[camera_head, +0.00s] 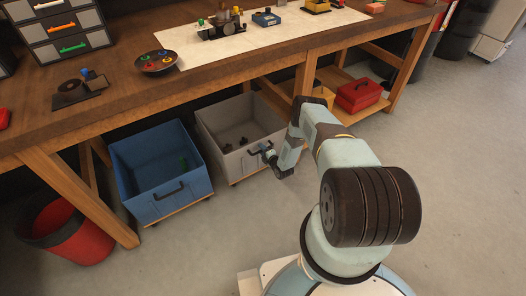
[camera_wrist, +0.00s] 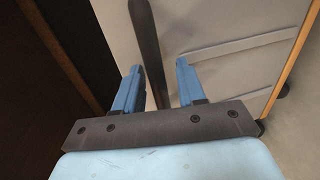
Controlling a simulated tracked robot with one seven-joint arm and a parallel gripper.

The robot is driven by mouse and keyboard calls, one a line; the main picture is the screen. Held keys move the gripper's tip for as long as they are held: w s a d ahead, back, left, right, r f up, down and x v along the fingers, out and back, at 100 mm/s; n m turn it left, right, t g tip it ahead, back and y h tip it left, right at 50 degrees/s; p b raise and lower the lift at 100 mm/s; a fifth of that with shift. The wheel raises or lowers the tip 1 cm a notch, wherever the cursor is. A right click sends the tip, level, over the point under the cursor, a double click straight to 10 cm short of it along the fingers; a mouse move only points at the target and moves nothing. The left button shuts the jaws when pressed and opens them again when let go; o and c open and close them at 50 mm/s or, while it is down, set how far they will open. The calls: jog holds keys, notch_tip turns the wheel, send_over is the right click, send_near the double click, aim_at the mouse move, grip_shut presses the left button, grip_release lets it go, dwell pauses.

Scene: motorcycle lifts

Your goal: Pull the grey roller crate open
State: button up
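The grey roller crate (camera_head: 213,134) stands on the floor under the workbench, partly out past the bench edge, with a few small dark items inside. Its front also fills much of the wrist view (camera_wrist: 215,28). My gripper (camera_head: 267,154) is at the crate's front; it covers the handle area in the head view. In the wrist view, the two blue fingers of my gripper (camera_wrist: 158,66) stand apart, one on each side of the crate's dark handle (camera_wrist: 147,35). A gap shows between handle and fingers, so the gripper does not look closed on it.
A blue roller crate (camera_head: 152,206) with a dark handle stands just left of the grey one. A red bin (camera_head: 82,245) is further left, by a bench leg. A red toolbox (camera_head: 358,95) sits on the low shelf at right. The floor in front is clear.

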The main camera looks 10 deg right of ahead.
jog(key=shift+c, duration=0.3)
grip_shut()
jog(key=shift+s, duration=0.1)
